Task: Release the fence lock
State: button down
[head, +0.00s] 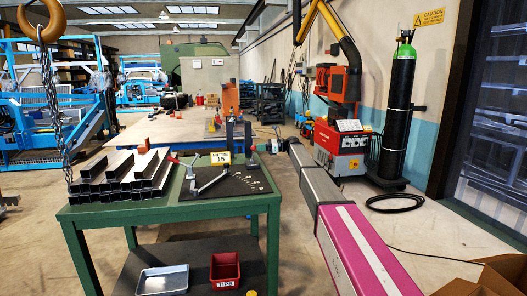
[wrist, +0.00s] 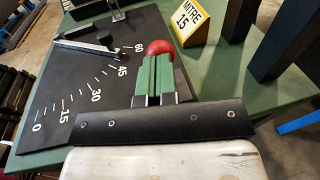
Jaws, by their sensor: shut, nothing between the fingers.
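A round red knob (wrist: 160,47) shows in the wrist view just beyond my fingertips and is partly covered by them. My gripper (wrist: 154,66) has its green fingers together with nothing between them. Whether they touch the knob, I cannot tell. The black plate (wrist: 75,100) carries an angle scale from 0 to 60. A grey fence bar (wrist: 85,46) lies across the plate, its near end by the 60 mark. In the head view, the fence bar (head: 211,183) sits slanted on the plate, and a red-tipped piece (head: 174,159) stands at its left.
A yellow MITRE 15 sign (wrist: 189,22) stands by the plate. Dark uprights (wrist: 234,30) rise to the right of it. Square steel tubes (head: 125,178) are stacked on the left of the green table (head: 170,211). A tray (head: 162,280) and red bin (head: 225,270) sit below.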

jog(key=h, duration=0.1)
jog(key=a+h, duration=0.1)
jog(key=a+r, duration=0.1)
jog(key=shift+s+h, duration=0.3)
jog(key=shift+h, duration=0.1)
jog(key=shift+s+a+r+n+t+h, duration=0.1)
jog(key=shift+s+a+n+t+h, duration=0.1)
jog(key=shift+a+h, duration=0.4)
jog(key=shift+s+a+r+n+t+h, duration=0.1)
jog(key=shift+a+n+t+h, duration=0.1)
jog(key=shift+a+h, duration=0.35)
jog(key=shift+s+a, duration=0.1)
jog(key=shift+a, duration=0.4)
jog(key=v, duration=1.4)
jog(key=shift+r, duration=0.45)
jog(key=shift+a, duration=0.1)
